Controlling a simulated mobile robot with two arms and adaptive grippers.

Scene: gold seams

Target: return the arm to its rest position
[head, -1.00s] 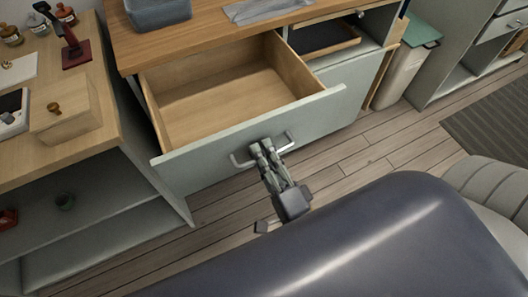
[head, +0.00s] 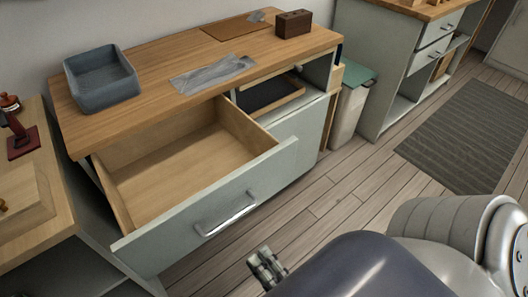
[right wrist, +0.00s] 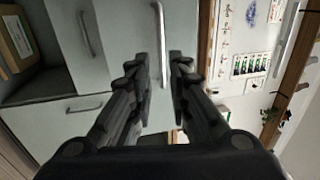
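My right gripper (head: 266,266) is near the bottom centre of the head view, in front of the open drawer (head: 190,215) and apart from its metal handle (head: 225,214). In the right wrist view my right gripper (right wrist: 158,62) has its fingers spread, with nothing held between them. A long metal handle (right wrist: 160,40) shows beyond the gap; I cannot tell which front it belongs to. The drawer is pulled out and its visible floor is empty. My left gripper is not in view.
The wooden worktop (head: 150,112) bears a grey bin (head: 102,80), a crumpled grey cloth (head: 213,73) and a brown box (head: 293,23). A side table (head: 60,215) stands at the left. Plank floor (head: 345,195) is clear right of the drawer, up to a dark rug (head: 470,135).

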